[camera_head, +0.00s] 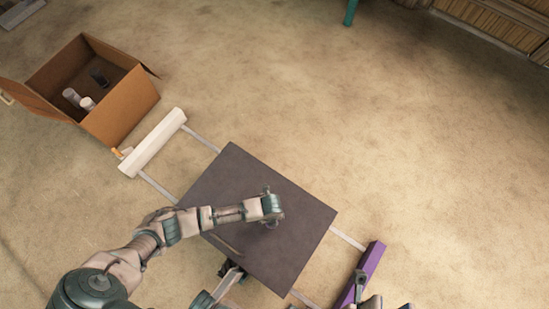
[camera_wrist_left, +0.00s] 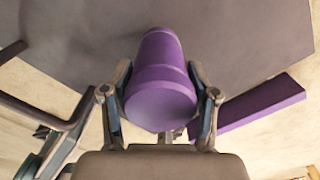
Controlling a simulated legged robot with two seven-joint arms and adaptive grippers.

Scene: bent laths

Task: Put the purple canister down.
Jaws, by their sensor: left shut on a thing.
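The purple canister (camera_wrist_left: 160,85) is between the two fingers of my left gripper (camera_wrist_left: 160,110) in the left wrist view. The gripper is shut on it. Its round near end faces the wrist camera, and its narrower end points away over the dark tabletop. In the head view my left gripper (camera_head: 271,207) is above the middle of the dark square table (camera_head: 300,255) and hides the canister. I cannot tell whether the canister touches the tabletop.
A long purple block (camera_head: 371,262) lies along the table's right side and a white block (camera_head: 153,143) beyond its left side. An open cardboard box (camera_head: 125,105) with several items stands at the upper left. Bare tabletop surrounds the gripper. A thin brown lath (camera_head: 226,244) lies near the front.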

